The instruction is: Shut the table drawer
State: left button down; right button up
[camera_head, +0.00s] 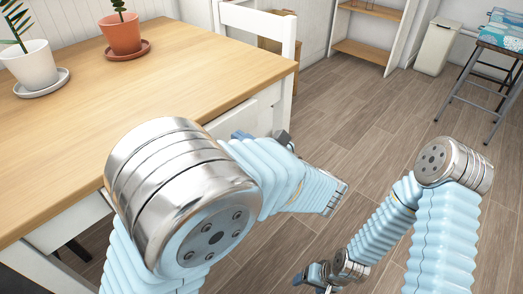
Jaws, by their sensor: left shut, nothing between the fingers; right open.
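The table (165,75) has a light wooden top and a white frame and fills the left of the head view. A white panel (258,104) shows under its right edge; it looks like the drawer front, but I cannot tell how far the drawer stands out. My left gripper (242,135) is beside this panel, mostly hidden behind my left forearm; it is shut and empty. Whether it touches the panel I cannot tell. My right gripper (306,276) is low over the floor at the bottom of the view, away from the table, open and empty.
A white pot (30,65) and a terracotta pot (121,36) with plants stand on saucers on the table. A white chair (262,22) stands behind the table. A stool (490,85) and a bin (437,47) are at the far right. The wooden floor between is clear.

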aim_at(222, 127)
pick_arm(q)
jog(key=shift+x, duration=1.9)
jog(key=p+x, duration=0.1)
jog(key=x, duration=0.3)
jog(key=shift+r, duration=0.1)
jog(key=shift+a, duration=0.15)
jog(key=shift+r, duration=0.1)
